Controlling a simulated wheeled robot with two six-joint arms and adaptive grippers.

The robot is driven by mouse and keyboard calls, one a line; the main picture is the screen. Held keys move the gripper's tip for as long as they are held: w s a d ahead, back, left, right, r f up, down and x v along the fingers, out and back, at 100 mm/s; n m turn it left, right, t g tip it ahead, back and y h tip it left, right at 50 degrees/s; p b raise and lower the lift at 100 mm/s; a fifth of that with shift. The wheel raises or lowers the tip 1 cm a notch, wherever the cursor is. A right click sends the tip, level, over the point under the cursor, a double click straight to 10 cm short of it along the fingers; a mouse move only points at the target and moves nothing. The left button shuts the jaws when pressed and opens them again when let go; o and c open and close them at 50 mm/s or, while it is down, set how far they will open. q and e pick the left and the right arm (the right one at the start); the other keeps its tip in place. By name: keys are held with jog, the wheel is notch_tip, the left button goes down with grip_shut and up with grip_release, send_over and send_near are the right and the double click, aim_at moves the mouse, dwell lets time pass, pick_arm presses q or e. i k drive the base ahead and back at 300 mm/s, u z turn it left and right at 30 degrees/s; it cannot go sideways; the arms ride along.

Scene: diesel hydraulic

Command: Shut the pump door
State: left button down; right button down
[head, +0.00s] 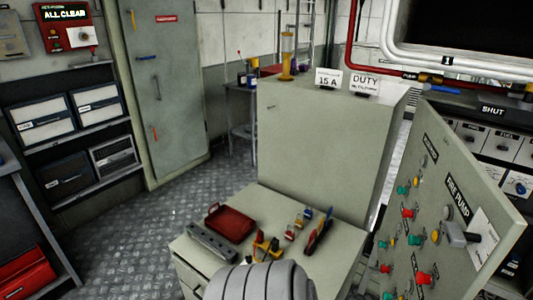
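The pump door (430,180) is a grey-green panel at the right, lettered FIRE PUMP, with red, green and yellow knobs on its face. It stands at an angle, its face turned to the left and toward me. A grey handle with a black grip (464,234) sits near its right edge, beside a white label. The door's lower part runs out of the picture, and I cannot tell where its hinge is. Neither of my grippers shows in the head view.
A grey-green console (330,150) stands left of the door; its lower top (205,262) bears a red box (229,222) and several tools. A panel with a SHUT sign (492,110) is behind the door. A grey ribbed rounded shape (262,284) is at bottom centre. Floor (150,225) is clear at left.

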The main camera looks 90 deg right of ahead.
aim_at(443, 181)
jog(key=u, duration=0.05)
jog(key=i, duration=0.1)
jog(key=z, duration=4.05)
jog(key=i, duration=0.5)
jog(key=u, duration=0.45)
jog(key=k, duration=1.15)
jog(key=z, duration=0.2)
jog(key=i, duration=0.75)
jog(key=z, duration=0.8)
